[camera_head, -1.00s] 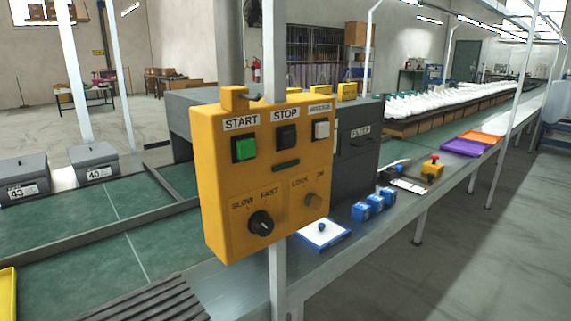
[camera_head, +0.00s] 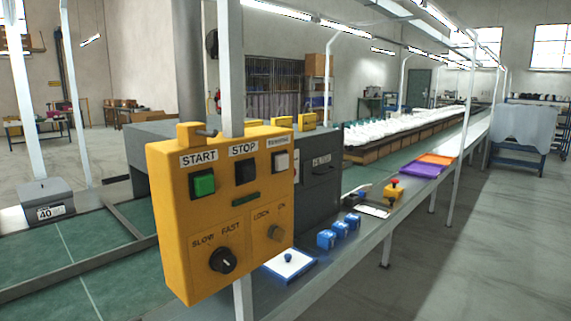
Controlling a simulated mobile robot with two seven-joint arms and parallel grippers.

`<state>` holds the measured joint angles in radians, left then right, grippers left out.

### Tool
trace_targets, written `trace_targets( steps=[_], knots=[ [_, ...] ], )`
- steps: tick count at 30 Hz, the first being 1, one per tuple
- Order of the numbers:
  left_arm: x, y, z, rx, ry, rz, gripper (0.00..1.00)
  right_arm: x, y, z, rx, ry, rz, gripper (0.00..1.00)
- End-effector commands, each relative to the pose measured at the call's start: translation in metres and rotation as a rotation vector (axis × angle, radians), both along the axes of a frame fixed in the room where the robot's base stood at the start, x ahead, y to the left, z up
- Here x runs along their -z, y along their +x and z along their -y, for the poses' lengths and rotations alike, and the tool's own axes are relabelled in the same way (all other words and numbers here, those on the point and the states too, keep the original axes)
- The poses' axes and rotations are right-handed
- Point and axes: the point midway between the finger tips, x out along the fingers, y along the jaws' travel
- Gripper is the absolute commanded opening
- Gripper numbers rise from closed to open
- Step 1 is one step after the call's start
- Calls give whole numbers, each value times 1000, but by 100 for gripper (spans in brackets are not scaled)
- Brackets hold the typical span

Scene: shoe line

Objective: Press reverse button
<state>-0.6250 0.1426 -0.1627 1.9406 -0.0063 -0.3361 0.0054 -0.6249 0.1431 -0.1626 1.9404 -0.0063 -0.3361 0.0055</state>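A yellow control box (camera_head: 215,268) is fixed to a grey post in front of the conveyor line. Its top row holds a green START button (camera_head: 203,183), a black STOP button (camera_head: 245,171) and a white button (camera_head: 281,161) under a small label that looks like REVERSE but is hard to read. Below are a black SLOW/FAST knob (camera_head: 223,260) and a LOCK/ON switch (camera_head: 275,233). Neither of my grippers is in view.
A green conveyor (camera_head: 110,280) runs behind the box. Blue small boxes (camera_head: 326,239), a white-and-blue tray (camera_head: 290,265) and a yellow box with a red button (camera_head: 393,190) lie along the metal ledge. The floor at right (camera_head: 480,270) is clear.

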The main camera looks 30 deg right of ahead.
Motion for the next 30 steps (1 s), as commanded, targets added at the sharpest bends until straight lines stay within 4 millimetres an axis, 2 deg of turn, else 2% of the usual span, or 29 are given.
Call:
trace_targets(
  steps=[2,17,30],
  knots=[
    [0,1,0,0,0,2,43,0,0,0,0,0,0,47],
    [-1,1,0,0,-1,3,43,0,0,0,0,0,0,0],
    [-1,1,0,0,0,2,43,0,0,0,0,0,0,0]
  ],
)
